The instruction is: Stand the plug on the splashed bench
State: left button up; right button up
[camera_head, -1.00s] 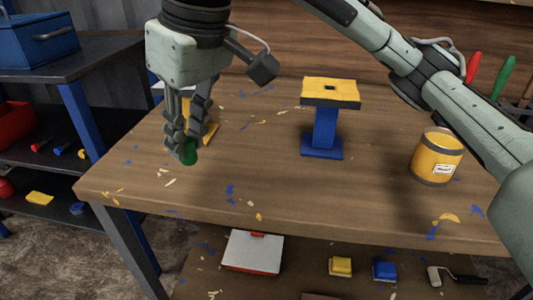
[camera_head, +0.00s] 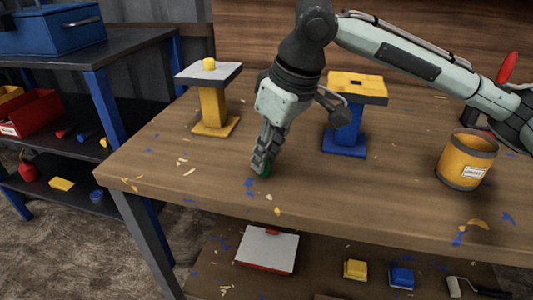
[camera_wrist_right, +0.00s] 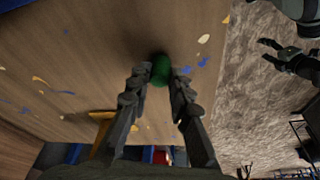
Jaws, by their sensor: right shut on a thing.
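The green plug (camera_head: 266,171) is between the fingertips of my right gripper (camera_head: 262,165), which point down at the splashed bench (camera_head: 350,185). The plug is mostly hidden by the fingers and is at or just above the bench top; I cannot tell whether it touches. In the right wrist view the green plug (camera_wrist_right: 160,70) shows between the fingertips of my right gripper (camera_wrist_right: 158,88). My left gripper (camera_wrist_right: 266,51) shows at the upper right of the wrist view, its fingers apart and empty; it is out of the head view.
A blue stand (camera_head: 348,135) with a yellow, holed top is behind right. An orange can (camera_head: 465,160) stands at right. Paint splashes dot the bench; its front middle is free.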

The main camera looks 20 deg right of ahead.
jog(key=o, duration=0.8)
jog(key=shift+c, duration=0.2)
pick_arm(q)
jog(key=shift+a+f, duration=0.1)
jog(key=shift+f, duration=0.2)
pick_arm(e)
jog(key=shift+r, duration=0.2)
jog(key=v, duration=0.3)
jog(key=shift+p, duration=0.3)
pick_arm(q)
jog(key=f, duration=0.1)
jog(key=f+p, duration=0.1)
jog(key=f, duration=0.1)
jog(key=shift+d+f, duration=0.2)
jog(key=shift+f, duration=0.05)
pick_arm(e)
jog(key=v, duration=0.8)
jog(key=shift+s+r, duration=0.15)
jog(key=shift+r, duration=0.25)
